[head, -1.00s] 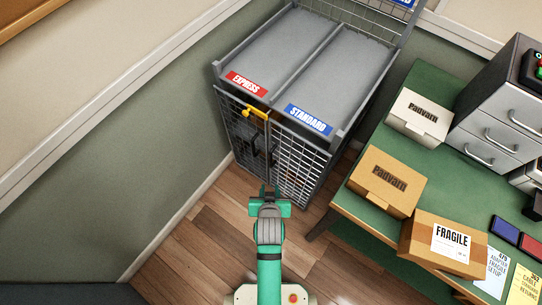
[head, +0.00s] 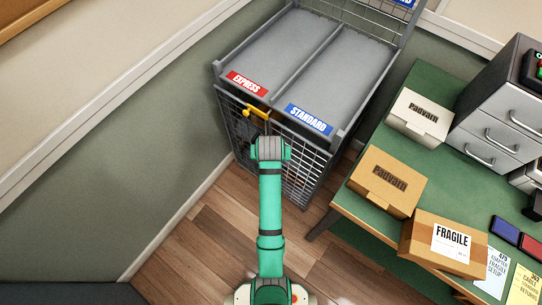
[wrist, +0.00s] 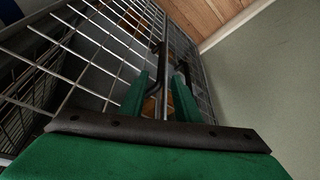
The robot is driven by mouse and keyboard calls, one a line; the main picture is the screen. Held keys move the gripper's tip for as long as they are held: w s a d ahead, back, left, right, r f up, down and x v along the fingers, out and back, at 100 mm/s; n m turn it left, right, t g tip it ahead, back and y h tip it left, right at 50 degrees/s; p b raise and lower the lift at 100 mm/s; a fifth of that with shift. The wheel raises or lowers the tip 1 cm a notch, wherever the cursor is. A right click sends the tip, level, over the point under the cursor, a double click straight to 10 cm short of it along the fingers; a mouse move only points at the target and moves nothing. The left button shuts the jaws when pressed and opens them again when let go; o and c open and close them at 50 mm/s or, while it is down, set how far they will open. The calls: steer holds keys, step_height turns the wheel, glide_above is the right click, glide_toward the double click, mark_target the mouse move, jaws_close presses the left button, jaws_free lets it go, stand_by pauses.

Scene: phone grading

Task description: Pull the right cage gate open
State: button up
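The cage (head: 331,145) has two mesh gates under its EXPRESS and STANDARD labels. The right gate (head: 303,170) is under STANDARD, partly hidden by my arm, and looks closed. In the wrist view the right gate (wrist: 85,52) fills the left side, with the floor towards the top. Its dark bar handle (wrist: 155,48) runs down between my gripper's (wrist: 160,88) two green fingers. The fingers stand apart, with a gap visible on both sides of the bar. In the head view my gripper is hidden behind my wrist.
A yellow latch (head: 257,113) sits at the top of the gates. The left gate (head: 233,125) is beside the wall (head: 150,165). A green workbench (head: 350,208) with boxes stands close on the right. Wood floor (head: 190,235) is clear in front.

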steer(key=x, duration=0.7)
steer(key=shift+w+f, duration=0.2)
steer(key=shift+f, duration=0.1)
steer(key=shift+a, duration=0.1)
steer(key=shift+s, duration=0.1)
jaws_close()
